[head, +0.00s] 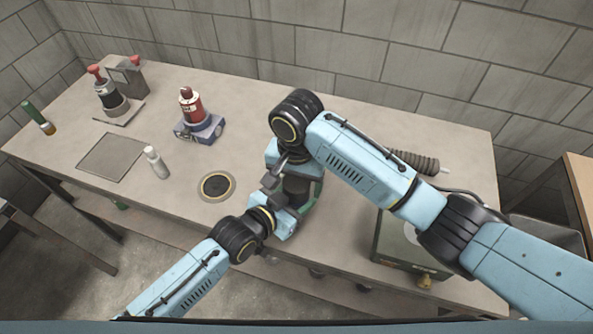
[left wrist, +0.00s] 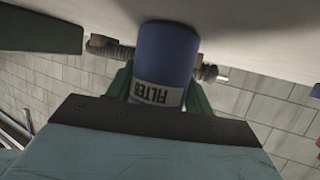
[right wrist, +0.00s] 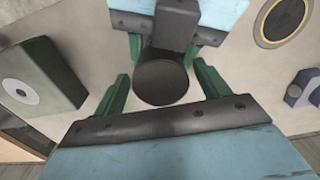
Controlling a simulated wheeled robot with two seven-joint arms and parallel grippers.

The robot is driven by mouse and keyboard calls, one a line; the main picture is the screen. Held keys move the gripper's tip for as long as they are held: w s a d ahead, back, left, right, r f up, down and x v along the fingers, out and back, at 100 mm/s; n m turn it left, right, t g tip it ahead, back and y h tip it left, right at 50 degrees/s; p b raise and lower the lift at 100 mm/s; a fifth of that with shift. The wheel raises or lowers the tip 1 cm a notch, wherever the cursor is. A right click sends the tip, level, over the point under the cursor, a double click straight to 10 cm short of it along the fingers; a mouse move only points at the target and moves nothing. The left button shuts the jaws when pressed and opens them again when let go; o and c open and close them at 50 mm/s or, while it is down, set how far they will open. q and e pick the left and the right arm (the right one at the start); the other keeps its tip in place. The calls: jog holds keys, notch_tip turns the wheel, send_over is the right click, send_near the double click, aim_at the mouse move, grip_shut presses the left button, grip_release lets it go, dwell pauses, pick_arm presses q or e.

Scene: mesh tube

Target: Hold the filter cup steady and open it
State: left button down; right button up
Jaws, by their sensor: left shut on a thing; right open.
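The filter cup (left wrist: 164,58) is a blue cylinder with a white label reading FILTER in the left wrist view, with threaded fittings on either side. My left gripper (left wrist: 160,88) is shut on it, a green finger on each side. In the right wrist view a dark round end (right wrist: 162,84), seemingly the cup's lid, faces the camera. My right gripper (right wrist: 161,76) is open, its green fingers to either side of this dark end with visible gaps. In the head view my arms meet above the bench and mostly hide the cup.
A green box (head: 396,247) stands at the right of the bench (head: 250,115), near a ribbed dark hose (head: 416,162). A round dark port (head: 216,186), a white bottle (head: 156,163) and a red-topped unit (head: 191,106) are left of my arms. The back middle is clear.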

jog(key=shift+f, duration=0.3)
jog(key=c, duration=1)
jog(key=n, duration=0.3)
jog(key=o, duration=1.1)
jog(key=shift+r, duration=0.1)
